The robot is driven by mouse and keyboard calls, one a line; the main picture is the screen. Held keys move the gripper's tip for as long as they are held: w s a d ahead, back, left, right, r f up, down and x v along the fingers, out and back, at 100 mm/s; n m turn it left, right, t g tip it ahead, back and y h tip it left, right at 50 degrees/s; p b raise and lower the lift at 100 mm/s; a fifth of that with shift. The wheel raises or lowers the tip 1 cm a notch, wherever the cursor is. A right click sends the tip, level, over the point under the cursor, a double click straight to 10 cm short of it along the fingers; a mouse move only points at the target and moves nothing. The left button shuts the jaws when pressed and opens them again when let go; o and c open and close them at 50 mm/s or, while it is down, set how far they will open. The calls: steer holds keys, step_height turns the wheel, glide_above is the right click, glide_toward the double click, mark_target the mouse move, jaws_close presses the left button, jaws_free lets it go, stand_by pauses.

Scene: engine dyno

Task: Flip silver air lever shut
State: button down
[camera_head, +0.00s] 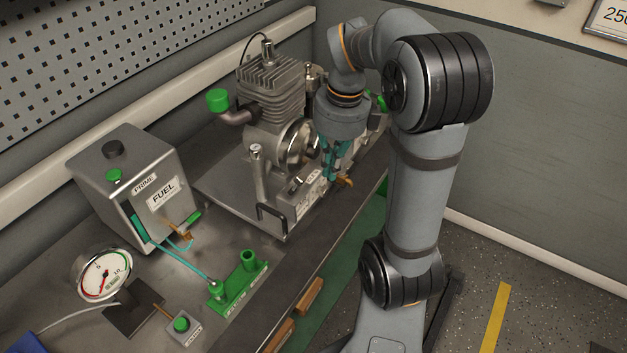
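My gripper (329,172), with teal fingers, points down at the front right of the engine (273,92). Its fingertips are close to a labelled metal block (311,190) on the engine's base. I cannot tell whether they touch anything or how far apart they are. A small silver piece (297,183) on the block, just left of the fingers, may be the air lever; it is too small to be sure. A brass fitting (345,181) shows just right of the fingertips. My gripper and arm hide part of the engine's right side.
The grey fuel box (121,189) stands on the bench at the left. A pressure gauge (103,272), a green stand (238,289) and a small push-button box (181,328) are nearer the front.

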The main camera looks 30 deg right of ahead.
mark_target(296, 183)
steer(key=w+a+f+p, duration=0.2)
steer(key=w+f, duration=0.2)
steer(key=f, duration=0.2)
steer(key=shift+f, duration=0.2)
steer(key=shift+a, duration=0.1)
steer(key=shift+r, duration=0.1)
